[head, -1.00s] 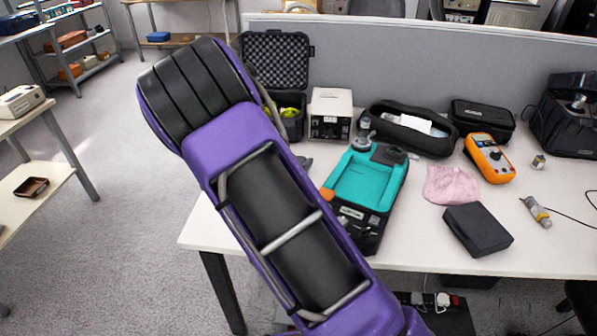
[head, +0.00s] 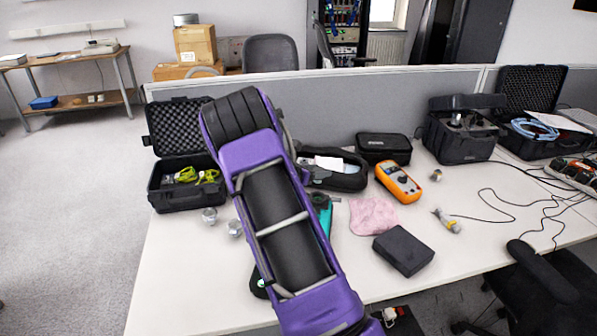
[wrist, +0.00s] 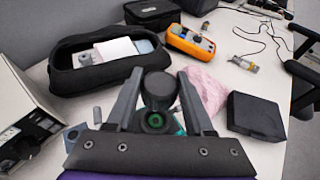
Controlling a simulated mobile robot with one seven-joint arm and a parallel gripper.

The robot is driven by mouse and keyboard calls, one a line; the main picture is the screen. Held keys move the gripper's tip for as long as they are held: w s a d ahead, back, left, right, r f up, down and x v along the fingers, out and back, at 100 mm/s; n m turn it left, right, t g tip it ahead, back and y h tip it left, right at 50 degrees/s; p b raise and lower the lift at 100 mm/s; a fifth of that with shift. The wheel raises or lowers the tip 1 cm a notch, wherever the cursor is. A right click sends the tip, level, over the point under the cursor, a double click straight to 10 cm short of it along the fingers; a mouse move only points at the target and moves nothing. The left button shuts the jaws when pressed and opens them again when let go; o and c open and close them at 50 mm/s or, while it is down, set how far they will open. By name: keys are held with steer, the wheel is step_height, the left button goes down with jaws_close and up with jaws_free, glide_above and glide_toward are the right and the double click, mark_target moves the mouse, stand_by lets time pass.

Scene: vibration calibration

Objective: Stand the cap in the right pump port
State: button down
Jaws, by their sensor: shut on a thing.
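In the wrist view my gripper (wrist: 160,76) is shut on a dark round cap (wrist: 158,88), held between the two fingers. A green-ringed round part (wrist: 155,121) shows just below it; I cannot tell whether it belongs to the cap. In the head view my arm hides the gripper and the cap. A dark unit (head: 458,132) with upright round parts on top stands at the back right of the table and may be the pump. Its ports are too small to tell apart. The gripper is well to the left of it.
An open black case (head: 180,187), two silver pieces (head: 209,215), a soft black case (head: 345,180), an orange meter (head: 398,182), a pink cloth (head: 372,216) and a black box (head: 403,250) lie on the table. A teal device (head: 325,215) is mostly behind my arm. Cables lie at right.

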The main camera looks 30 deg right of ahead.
steer(key=shift+d+f+b, duration=0.15)
steer(key=shift+f+b, duration=2.15)
steer(key=shift+f, duration=1)
steer(key=shift+f, duration=0.25)
steer(key=shift+c, duration=1)
jaws_free()
